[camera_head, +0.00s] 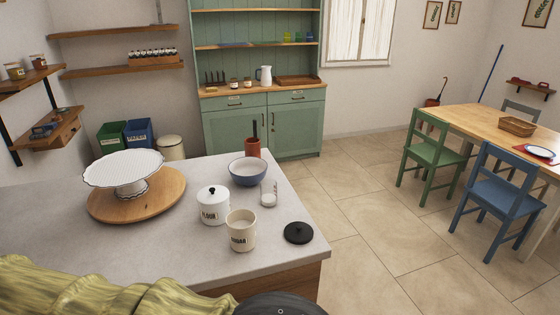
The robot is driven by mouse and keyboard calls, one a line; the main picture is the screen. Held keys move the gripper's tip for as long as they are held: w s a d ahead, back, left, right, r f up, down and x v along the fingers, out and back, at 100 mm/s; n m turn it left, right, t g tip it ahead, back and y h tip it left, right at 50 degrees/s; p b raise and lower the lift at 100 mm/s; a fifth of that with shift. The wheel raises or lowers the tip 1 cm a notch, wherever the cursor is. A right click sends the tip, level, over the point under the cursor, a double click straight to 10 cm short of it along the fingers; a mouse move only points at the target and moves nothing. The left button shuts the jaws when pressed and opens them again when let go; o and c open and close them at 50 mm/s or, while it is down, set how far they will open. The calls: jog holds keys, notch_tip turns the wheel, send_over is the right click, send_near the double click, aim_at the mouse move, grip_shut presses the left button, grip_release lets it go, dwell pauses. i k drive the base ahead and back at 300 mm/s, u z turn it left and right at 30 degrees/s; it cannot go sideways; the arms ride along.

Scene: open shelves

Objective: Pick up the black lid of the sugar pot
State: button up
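The black lid (298,232) lies flat on the grey counter near its right edge, with a small knob on top. The cream sugar pot (240,232) stands upright and open just left of the lid, apart from it. Its label is dark lettering on the front. The fingers of my gripper are not in view. A dark rounded part, probably mine, shows at the bottom edge below the lid, and nothing covers the lid.
A white flour pot (213,206) with a black knob stands behind the sugar pot. A small glass jar (268,196), a blue bowl (248,172) and a white cake stand (124,170) are on the counter (190,260). Yellow-green ribbed material (90,288) fills the bottom left.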

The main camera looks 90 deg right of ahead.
aim_at(300, 233)
jog(key=u, duration=0.05)
jog(key=k, duration=1.05)
jog(key=z, duration=1.6)
